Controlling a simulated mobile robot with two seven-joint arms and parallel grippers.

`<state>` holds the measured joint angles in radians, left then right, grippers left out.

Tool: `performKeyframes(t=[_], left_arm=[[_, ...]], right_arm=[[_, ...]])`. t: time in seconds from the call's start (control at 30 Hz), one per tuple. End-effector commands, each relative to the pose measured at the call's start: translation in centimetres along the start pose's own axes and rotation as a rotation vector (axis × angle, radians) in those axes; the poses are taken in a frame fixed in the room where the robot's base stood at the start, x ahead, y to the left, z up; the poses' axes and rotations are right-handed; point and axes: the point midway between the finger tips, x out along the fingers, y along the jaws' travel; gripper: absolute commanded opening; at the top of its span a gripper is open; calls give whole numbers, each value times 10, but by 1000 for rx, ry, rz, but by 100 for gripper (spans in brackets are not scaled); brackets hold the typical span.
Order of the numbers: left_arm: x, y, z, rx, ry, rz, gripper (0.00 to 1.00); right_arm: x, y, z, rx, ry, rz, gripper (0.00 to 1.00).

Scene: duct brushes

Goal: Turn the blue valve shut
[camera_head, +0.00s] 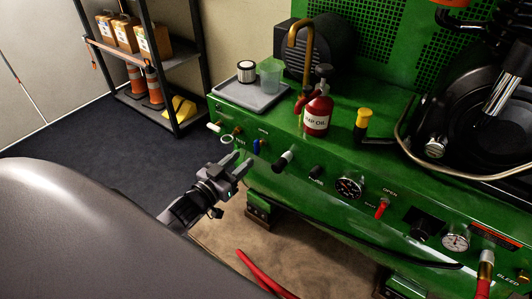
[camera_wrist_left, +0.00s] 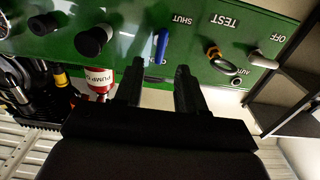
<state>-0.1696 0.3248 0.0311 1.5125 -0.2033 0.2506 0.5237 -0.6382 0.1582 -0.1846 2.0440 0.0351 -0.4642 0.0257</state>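The blue valve (camera_head: 257,146) is a small blue lever on the front of the green machine, near its left end. In the left wrist view the lever (camera_wrist_left: 161,46) stands roughly upright in the picture, with a SHUT label to its upper right and a partly hidden label below it. My left gripper (camera_head: 238,162) is open and empty, just in front of the panel and a little below left of the lever. In the wrist view its fingertips (camera_wrist_left: 160,68) are spread on either side of the lever's line, with the lever beyond them. My right gripper is not in view.
Beside the lever are a ring-shaped pull (camera_wrist_left: 219,58) by the TEST label, a white-tipped switch (camera_wrist_left: 263,62) and a black knob (camera_wrist_left: 92,40). A red pump oil bottle (camera_head: 317,113) and a grey tray (camera_head: 226,96) stand on top. A red handle (camera_head: 381,208) is further right.

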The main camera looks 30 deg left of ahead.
Motion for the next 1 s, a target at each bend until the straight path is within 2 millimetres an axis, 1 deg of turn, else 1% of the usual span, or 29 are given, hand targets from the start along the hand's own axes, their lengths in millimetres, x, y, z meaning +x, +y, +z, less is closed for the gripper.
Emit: performKeyframes(t=[0.3, 0.5, 0.67, 0.93, 0.97, 1.0], left_arm=[[40, 0, 0, 0, 0, 0, 39], [59, 1, 0, 1, -1, 1, 39], [65, 1, 0, 0, -2, 1, 39], [66, 1, 0, 0, -3, 1, 39], [66, 1, 0, 0, -3, 1, 30], [66, 1, 0, 0, -3, 1, 17]], right_arm=[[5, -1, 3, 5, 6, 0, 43], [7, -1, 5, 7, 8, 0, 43], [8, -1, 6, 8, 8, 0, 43], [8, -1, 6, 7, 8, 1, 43], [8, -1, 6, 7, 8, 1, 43], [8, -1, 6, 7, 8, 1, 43]])
